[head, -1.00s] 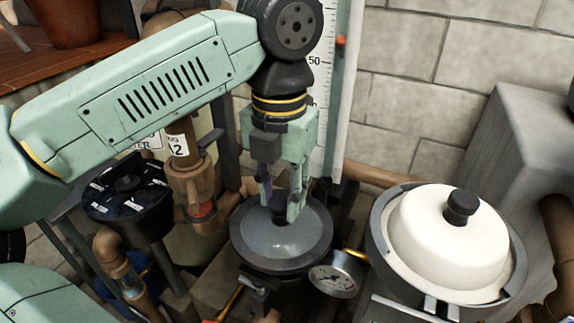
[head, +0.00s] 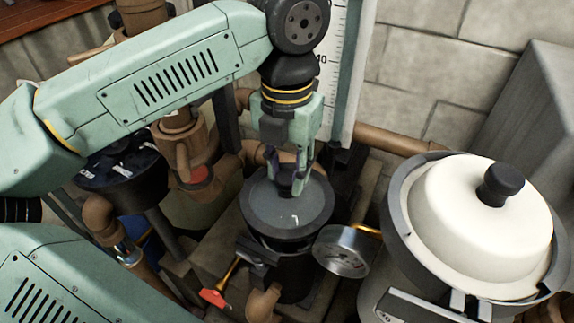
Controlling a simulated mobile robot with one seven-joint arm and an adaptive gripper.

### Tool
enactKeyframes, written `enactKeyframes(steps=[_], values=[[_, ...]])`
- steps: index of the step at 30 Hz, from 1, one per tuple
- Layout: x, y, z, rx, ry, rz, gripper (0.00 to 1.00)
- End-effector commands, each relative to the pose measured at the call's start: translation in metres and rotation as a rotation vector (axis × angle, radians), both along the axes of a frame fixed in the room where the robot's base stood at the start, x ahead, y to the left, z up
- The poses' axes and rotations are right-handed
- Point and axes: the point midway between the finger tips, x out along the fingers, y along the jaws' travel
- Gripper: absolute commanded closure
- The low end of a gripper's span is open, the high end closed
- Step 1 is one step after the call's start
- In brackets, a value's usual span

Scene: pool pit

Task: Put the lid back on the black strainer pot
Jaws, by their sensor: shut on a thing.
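My gripper (head: 291,185) points down and is shut on the dark knob of the grey, glassy round lid (head: 298,217). The lid is over the black strainer pot (head: 293,275), which stands in the middle of the head view. A dark gap shows between the lid's near edge and the pot's rim, so the lid looks slightly above the pot; whether any part touches is unclear. The fingers hide part of the knob, and the lid hides the pot's opening.
A pressure gauge (head: 342,252) is close to the pot's right side. A large vessel with a white domed lid (head: 480,225) stands further right. Brown pipes (head: 184,150) and a black multiport valve (head: 122,165) are on the left. A red-handled valve (head: 213,297) is in front.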

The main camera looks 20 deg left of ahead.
Motion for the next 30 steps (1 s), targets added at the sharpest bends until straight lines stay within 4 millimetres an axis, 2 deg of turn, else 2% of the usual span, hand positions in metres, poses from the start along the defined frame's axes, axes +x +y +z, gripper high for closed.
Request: enactKeyframes(steps=[11,15,30], values=[[0.0,0.0,-0.041,0.001,0.0,0.0,0.96],[0.0,0.0,-0.049,0.001,0.0,0.0,0.96],[0.0,0.0,-0.051,0.001,0.0,0.0,0.96]])
